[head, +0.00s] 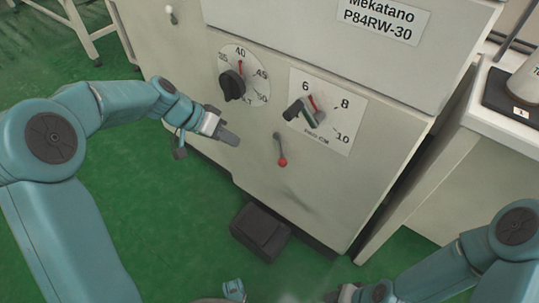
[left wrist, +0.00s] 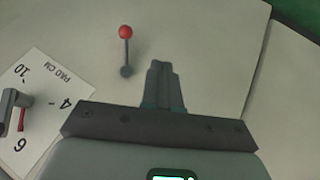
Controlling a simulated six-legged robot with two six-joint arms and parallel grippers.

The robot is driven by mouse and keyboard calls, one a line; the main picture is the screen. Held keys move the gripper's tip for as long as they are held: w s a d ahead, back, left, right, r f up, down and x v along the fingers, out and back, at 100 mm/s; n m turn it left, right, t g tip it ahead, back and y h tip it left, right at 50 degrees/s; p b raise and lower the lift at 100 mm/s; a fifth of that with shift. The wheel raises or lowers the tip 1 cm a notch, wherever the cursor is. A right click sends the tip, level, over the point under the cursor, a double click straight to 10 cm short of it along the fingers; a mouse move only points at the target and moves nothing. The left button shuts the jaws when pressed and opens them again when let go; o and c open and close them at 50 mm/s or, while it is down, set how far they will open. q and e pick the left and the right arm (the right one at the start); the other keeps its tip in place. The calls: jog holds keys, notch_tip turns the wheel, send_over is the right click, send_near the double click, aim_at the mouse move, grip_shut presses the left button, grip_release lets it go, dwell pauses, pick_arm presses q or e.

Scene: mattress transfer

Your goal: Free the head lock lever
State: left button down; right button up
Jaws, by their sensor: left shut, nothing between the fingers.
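A short grey lever with a red ball (head: 282,161) is on the machine's pale front panel, pointing down with the ball at its lower end. It also shows in the left wrist view (left wrist: 125,50), upside down, just beyond my fingers. Neither view shows a label naming it as the head lock. My left gripper (head: 230,138) is shut and empty, left of the lever and apart from it. Its closed fingers show in the left wrist view (left wrist: 163,85). My right gripper (head: 345,293) is partly in view at the bottom edge, far below the lever; its fingers are unclear.
A black dial knob (head: 232,85) and a PAD CM scale plate (head: 335,128) with a grey crank handle (head: 301,108) are above the lever. A white-knobbed lever (head: 171,14) is at upper left. A dark pedal box (head: 262,232) is on the green floor. A bench (head: 495,117) stands right.

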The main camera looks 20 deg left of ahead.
aim_at(281, 154)
pick_arm(q)
jog(key=shift+s+r, duration=0.15)
jog(key=w+d+f+b, duration=0.2)
jog(key=d+f+b, duration=0.1)
jog(key=d+f, duration=0.4)
jog(key=shift+w+d+b, duration=0.35)
jog(key=shift+d+b, duration=0.05)
jog(key=shift+d, duration=0.85)
jog(key=shift+f, duration=0.1)
